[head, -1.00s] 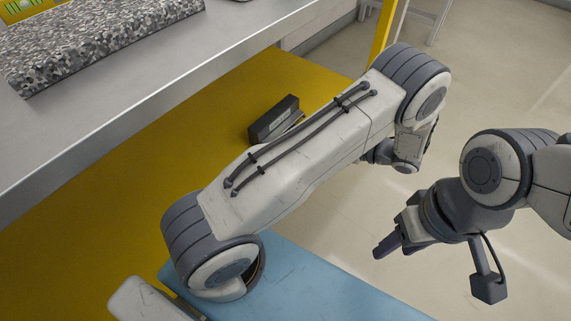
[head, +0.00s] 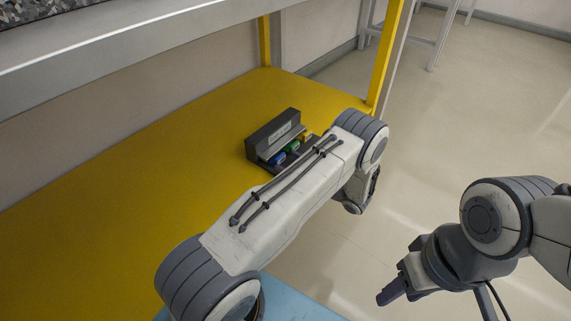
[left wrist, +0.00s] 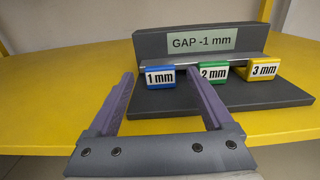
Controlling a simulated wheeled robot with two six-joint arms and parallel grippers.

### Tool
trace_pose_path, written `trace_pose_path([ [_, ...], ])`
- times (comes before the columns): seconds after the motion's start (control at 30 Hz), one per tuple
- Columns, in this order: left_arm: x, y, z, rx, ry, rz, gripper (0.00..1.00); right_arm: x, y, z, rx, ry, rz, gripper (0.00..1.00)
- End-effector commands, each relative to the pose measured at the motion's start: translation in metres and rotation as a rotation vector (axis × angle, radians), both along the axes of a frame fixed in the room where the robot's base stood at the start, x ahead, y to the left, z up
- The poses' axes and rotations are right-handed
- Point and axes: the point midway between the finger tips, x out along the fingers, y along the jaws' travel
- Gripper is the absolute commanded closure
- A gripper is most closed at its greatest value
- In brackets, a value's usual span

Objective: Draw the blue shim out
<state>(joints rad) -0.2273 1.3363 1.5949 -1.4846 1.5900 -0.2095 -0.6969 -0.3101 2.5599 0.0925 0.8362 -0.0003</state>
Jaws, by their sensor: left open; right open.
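The blue shim (head: 277,160), labelled "1 mm" in the left wrist view (left wrist: 160,77), sits leftmost in a dark grey holder (head: 264,141). The holder's back wall carries a "GAP -1 mm" label (left wrist: 203,42). To the right are a green "2 mm" shim (left wrist: 213,74) and a yellow "3 mm" shim (left wrist: 264,70). My left gripper (left wrist: 158,74) is open, its purple fingers apart on either side of the blue shim in the picture; contact cannot be judged. In the head view my arm hides it. My right gripper (head: 392,291) is open, away over the floor.
The holder stands on a yellow shelf (head: 110,180), with bare shelf to its left. A grey upper shelf (head: 120,45) overhangs at the back left. Yellow posts (head: 390,50) stand at the shelf's right side.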

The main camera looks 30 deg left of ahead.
Motion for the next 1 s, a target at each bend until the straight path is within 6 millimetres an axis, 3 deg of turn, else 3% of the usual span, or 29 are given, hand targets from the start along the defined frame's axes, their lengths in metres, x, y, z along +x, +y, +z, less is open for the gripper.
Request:
trace_pose_path([
  [0.2,0.003,0.019,-0.001,-0.001,0.0,0.001,0.15,0.0,0.0,-0.008,0.0,0.0,0.0,0.5],
  [0.47,0.003,0.02,0.0,-0.001,0.0,0.0,0.15,0.0,0.0,-0.008,0.0,0.0,0.0,0.5],
  [0.5,0.003,0.02,0.0,-0.001,0.0,0.0,0.19,0.0,0.0,-0.008,0.0,0.0,0.0,0.5],
  [0.57,0.003,0.02,0.0,-0.001,0.0,0.0,0.42,0.0,0.0,-0.008,0.0,0.0,0.0,0.5],
  [0.7,0.003,0.02,0.0,-0.001,0.0,0.0,0.95,0.0,0.0,-0.008,0.0,0.0,0.0,0.5],
  [0.73,0.003,0.02,0.0,-0.001,0.0,0.0,1.0,0.0,0.0,-0.008,0.0,0.0,0.0,0.5],
  [1.0,-0.001,0.02,0.001,-0.001,0.002,0.009,1.0,0.0,0.0,-0.004,0.0,0.0,0.0,0.5],
])
